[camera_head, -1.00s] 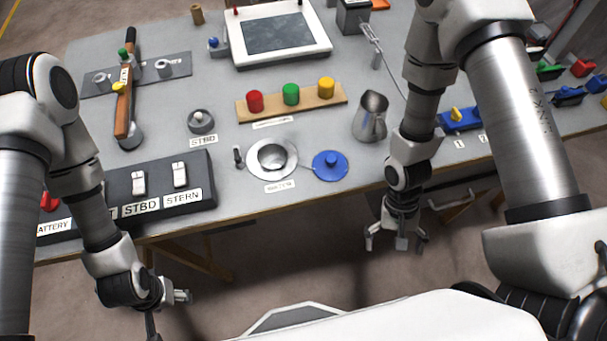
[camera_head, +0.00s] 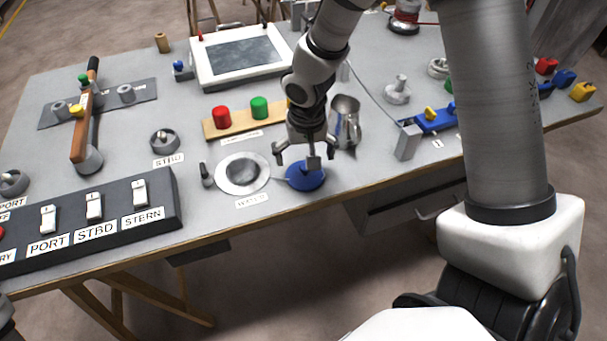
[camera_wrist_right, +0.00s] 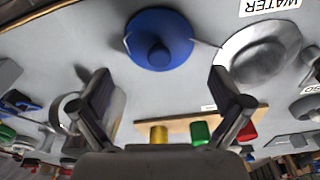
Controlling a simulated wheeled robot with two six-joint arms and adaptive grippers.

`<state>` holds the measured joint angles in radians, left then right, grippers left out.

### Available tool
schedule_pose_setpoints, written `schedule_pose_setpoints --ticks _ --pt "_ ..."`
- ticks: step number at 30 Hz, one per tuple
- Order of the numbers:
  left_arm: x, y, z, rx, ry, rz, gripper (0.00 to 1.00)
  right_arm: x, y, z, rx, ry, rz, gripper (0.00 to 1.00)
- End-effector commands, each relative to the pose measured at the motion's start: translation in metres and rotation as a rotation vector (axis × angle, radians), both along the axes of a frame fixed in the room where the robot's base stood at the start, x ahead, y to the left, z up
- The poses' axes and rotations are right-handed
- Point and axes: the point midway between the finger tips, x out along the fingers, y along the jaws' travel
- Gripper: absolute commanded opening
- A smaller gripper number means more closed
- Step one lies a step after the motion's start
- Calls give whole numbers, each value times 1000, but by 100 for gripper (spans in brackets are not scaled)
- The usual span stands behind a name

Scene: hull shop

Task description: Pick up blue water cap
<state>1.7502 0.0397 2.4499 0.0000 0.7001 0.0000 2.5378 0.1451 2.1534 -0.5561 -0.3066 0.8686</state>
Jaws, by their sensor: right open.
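The blue water cap (camera_head: 306,179) is a round blue disc with a raised knob, lying on the grey table near its front edge, just right of the metal filler ring (camera_head: 242,173). A thin cord links the cap and the ring. My left gripper is out of view.
A wooden strip (camera_head: 236,126) with red, green and yellow knobs lies behind the ring. The dark switch panel (camera_head: 98,219) is at the front left.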

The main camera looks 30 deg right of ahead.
Motion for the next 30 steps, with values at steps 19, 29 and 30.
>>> schedule_pose_setpoints --ticks 19,29,30 --pt "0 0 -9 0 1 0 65 2 -1 -41 0 1 1 33" --pt "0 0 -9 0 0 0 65 1 -1 -43 1 6 1 0" --pt "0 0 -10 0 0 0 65 1 -1 -43 1 6 1 0"
